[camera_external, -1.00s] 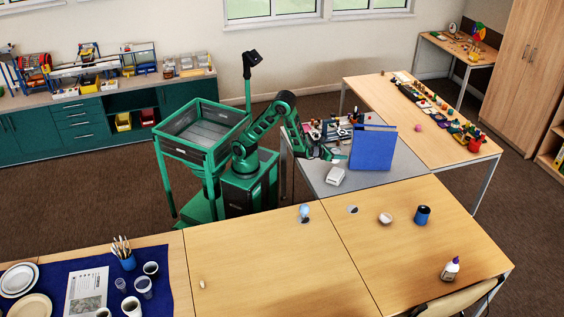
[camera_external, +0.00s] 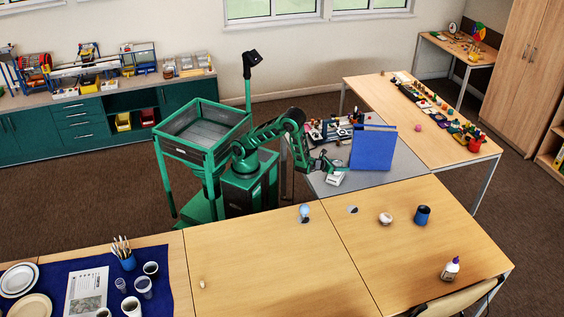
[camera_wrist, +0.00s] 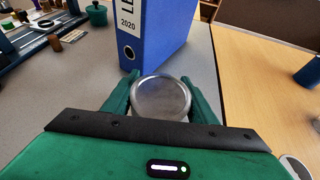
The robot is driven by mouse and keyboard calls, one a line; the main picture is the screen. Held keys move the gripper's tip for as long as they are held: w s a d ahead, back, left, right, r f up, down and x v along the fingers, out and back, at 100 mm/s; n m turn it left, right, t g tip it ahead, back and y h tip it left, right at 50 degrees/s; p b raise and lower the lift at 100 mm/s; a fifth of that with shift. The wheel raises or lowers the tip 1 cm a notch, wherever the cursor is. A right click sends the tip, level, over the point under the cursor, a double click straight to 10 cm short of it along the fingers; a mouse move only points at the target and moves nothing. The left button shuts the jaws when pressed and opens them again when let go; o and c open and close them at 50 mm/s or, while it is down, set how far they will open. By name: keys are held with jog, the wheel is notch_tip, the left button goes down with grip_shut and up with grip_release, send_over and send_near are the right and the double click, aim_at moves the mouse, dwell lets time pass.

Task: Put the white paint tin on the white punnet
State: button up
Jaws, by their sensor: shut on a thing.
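In the wrist view, my gripper (camera_wrist: 160,100) is shut on a round tin with a grey metal lid, the paint tin (camera_wrist: 160,97), one finger on each side. Its side wall is mostly hidden, so its white colour does not show there. In the external view, my gripper (camera_external: 340,166) is over the grey table, just left of the blue binder.
The blue binder (camera_external: 372,148) stands upright close to the gripper and also shows ahead in the wrist view (camera_wrist: 155,35). A rack with small items (camera_external: 330,130) is behind.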

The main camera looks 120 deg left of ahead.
jog(key=o, duration=1.3)
jog(key=shift+f, duration=0.1)
jog(key=v, duration=0.7)
jog(key=shift+s+d, duration=0.15)
jog(key=shift+d, duration=0.05)
